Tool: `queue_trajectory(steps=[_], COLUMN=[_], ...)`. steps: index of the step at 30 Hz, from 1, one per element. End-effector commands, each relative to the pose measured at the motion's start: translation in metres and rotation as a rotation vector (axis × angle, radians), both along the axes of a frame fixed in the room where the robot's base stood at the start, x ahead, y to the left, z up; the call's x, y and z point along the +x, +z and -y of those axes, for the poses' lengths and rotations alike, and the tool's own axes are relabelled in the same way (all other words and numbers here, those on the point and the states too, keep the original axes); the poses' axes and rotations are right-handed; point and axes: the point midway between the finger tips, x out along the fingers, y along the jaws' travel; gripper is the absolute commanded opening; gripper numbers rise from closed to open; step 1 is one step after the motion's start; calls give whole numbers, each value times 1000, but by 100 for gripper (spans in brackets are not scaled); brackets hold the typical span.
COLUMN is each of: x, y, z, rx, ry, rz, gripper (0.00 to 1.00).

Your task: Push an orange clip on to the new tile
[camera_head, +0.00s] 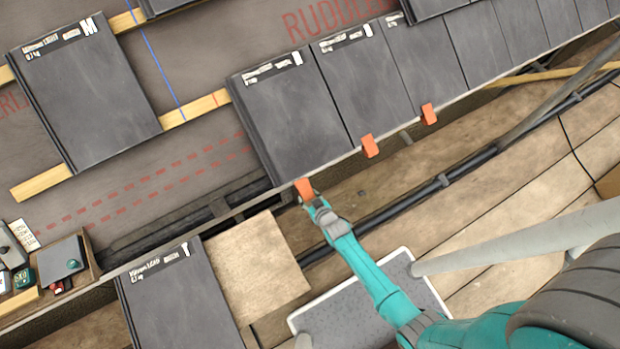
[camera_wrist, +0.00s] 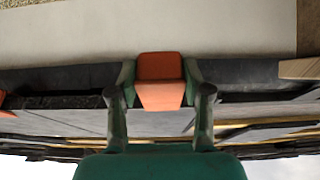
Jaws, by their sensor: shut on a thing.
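The orange clip (camera_head: 304,188) is at the lower edge of the leftmost tile (camera_head: 290,115) in the eave row. My gripper (camera_head: 311,198) is shut on this clip, which also shows between the two fingers in the wrist view (camera_wrist: 160,82). The clip appears to meet the tile's lower edge near its right part, but I cannot tell how far it is on. Two more orange clips, one (camera_head: 370,146) and another (camera_head: 429,114), sit on the lower edges of the tiles to the right.
A loose dark tile (camera_head: 185,305) lies at lower left beside a plywood board (camera_head: 255,265). A tool box (camera_head: 75,258) is at far left. Another tile (camera_head: 85,95) rests on wooden battens (camera_head: 195,108). A grey-topped platform (camera_head: 350,325) and pale scaffold poles (camera_head: 510,240) are below right.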

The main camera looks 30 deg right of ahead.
Motion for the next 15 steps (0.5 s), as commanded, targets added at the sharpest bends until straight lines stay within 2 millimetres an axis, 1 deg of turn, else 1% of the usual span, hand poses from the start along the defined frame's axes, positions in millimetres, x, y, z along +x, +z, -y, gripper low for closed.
queue_trajectory(steps=[15], x=[10], y=[6], z=[0], rx=[0], ry=[0], rz=[0], gripper=[0])
